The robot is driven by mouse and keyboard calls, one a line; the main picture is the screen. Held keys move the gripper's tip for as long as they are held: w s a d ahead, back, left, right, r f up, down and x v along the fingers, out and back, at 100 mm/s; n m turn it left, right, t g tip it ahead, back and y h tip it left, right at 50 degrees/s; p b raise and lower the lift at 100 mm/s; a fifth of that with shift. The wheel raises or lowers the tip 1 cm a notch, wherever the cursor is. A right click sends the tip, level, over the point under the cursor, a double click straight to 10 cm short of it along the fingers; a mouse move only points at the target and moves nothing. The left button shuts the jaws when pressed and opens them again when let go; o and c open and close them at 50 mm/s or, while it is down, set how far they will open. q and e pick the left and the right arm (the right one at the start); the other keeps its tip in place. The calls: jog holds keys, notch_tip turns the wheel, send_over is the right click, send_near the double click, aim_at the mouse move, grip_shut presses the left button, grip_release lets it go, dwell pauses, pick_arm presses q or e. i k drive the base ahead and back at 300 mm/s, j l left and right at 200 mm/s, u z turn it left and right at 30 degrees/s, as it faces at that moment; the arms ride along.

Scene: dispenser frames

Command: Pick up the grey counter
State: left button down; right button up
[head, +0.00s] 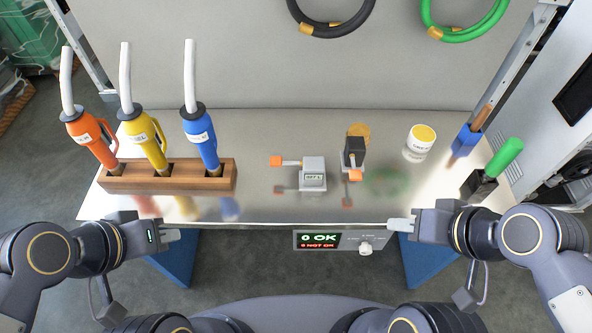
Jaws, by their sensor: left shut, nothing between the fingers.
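A small grey box with a display (313,175), which looks like the grey counter, sits on the metal worktop (258,205) near its middle. An orange-tipped lever sticks out to its left. My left gripper (175,235) is shut and empty at the worktop's front edge, left of and nearer than the grey box. My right gripper (396,223) is at the front edge, right of the grey box and apart from it. Its fingers are too small to tell whether they are open.
A wooden rack (200,178) holds orange, yellow and blue dispensers on the left. A dark device (354,150) with an orange tip stands just right of the grey box. A white tub (419,142) and blue and green tools stand further right. A display panel (340,240) hangs in front.

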aim_at(313, 176)
jog(key=l+u, duration=0.15)
jog(key=u, duration=0.25)
jog(key=l+u, duration=0.15)
jog(key=u, duration=0.25)
jog(key=l+u, duration=0.15)
jog(key=u, duration=0.3)
jog(key=k+u, duration=0.1)
jog(key=u, duration=0.3)
jog(key=k+l, duration=0.3)
jog(key=l, duration=0.15)
jog(key=k+l, duration=0.3)
jog(key=l, duration=0.15)
